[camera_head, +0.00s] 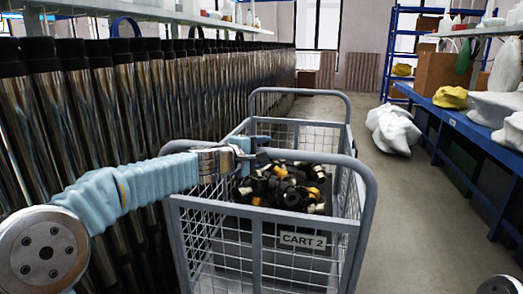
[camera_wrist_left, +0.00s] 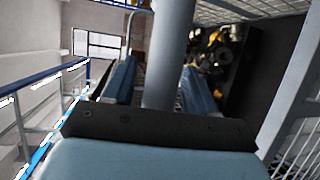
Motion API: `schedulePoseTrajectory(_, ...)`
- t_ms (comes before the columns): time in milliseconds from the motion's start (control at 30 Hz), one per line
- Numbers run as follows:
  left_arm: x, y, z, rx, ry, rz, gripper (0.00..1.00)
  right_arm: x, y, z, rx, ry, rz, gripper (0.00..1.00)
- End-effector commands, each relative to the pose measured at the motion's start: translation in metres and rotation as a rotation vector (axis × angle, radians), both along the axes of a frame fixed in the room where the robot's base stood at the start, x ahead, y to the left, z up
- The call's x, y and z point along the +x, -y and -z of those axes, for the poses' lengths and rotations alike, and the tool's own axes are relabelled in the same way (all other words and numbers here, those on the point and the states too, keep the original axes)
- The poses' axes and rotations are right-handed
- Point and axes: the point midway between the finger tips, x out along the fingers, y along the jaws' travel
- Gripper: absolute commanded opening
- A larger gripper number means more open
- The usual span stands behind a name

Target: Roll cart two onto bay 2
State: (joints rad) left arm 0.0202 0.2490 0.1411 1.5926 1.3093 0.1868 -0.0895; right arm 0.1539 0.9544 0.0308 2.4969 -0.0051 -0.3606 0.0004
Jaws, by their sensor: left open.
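Cart two is a grey wire-mesh cart (camera_head: 265,236) with a sign reading "CART 2" (camera_head: 303,240). It stands in front of me and holds a heap of black, yellow and white fittings (camera_head: 290,186). Its near push handle (camera_head: 345,162) is a grey tube. My left gripper (camera_head: 250,153) is at this handle. In the left wrist view, the grey tube (camera_wrist_left: 168,60) passes between the open blue fingers (camera_wrist_left: 158,82). Whether either finger touches it, I cannot tell. My right gripper is not in view. I can make out no marking for bay 2.
A long row of shiny dark tubes (camera_head: 110,100) stands close along the cart's left side. A blue-framed bench (camera_head: 455,124) lines the right. White sacks (camera_head: 393,130) lie on the floor by it. The floor (camera_head: 400,215) right of the cart is clear.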

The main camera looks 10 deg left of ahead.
Motion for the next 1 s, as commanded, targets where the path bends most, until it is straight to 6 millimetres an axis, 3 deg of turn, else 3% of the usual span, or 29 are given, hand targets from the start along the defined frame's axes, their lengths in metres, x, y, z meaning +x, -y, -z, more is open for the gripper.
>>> schedulePoseTrajectory(267,0.0009,0.0004,0.0003,0.001,0.000,0.000,0.54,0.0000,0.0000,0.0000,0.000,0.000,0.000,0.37)
schedulePoseTrajectory(600,0.0007,0.0003,0.0004,0.001,0.000,0.000,0.02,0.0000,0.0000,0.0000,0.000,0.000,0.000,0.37)
schedulePoseTrajectory(1000,0.0006,0.0001,0.0007,0.002,0.001,0.000,0.00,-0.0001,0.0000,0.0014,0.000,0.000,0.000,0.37)
